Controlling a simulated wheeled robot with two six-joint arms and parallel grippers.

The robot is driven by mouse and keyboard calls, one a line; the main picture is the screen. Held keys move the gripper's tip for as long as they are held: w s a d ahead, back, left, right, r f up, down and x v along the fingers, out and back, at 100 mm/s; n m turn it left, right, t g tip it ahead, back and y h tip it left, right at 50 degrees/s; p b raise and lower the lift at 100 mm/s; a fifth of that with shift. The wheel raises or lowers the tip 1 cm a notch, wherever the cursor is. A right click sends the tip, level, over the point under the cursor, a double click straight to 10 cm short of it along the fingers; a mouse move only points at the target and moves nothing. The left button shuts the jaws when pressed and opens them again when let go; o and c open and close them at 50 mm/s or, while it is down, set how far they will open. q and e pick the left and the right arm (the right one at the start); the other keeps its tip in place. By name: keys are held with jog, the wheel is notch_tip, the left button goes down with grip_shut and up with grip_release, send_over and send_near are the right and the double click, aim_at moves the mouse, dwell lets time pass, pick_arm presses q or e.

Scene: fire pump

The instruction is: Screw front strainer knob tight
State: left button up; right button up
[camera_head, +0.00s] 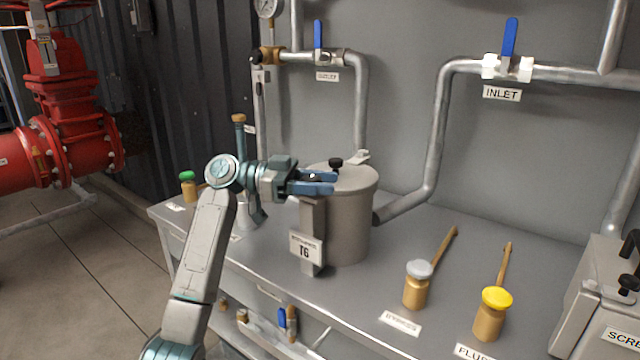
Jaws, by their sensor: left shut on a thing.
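The strainer (345,220) is a grey cylindrical pot with a flat lid, standing on the bench with a "T6" plate on its front. My left gripper (320,182) reaches in from the left at lid height. Its blue fingers are shut around the front strainer knob (314,177), of which only a small dark part shows between them. A second black knob (336,163) stands upright at the lid's back edge, clear of the fingers. How far the front knob is screwed down cannot be seen. My right gripper is not in view.
Pipes with blue-handled inlet (509,38) and outlet (318,35) valves run along the back wall. A grey box (595,290) with black knobs is at far right.

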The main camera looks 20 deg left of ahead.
pick_arm(q)
jog(key=o, duration=1)
jog(key=a, duration=0.7)
jog(key=s+a+b, duration=0.1)
jog(key=a, duration=0.2)
jog(key=shift+a, duration=0.35)
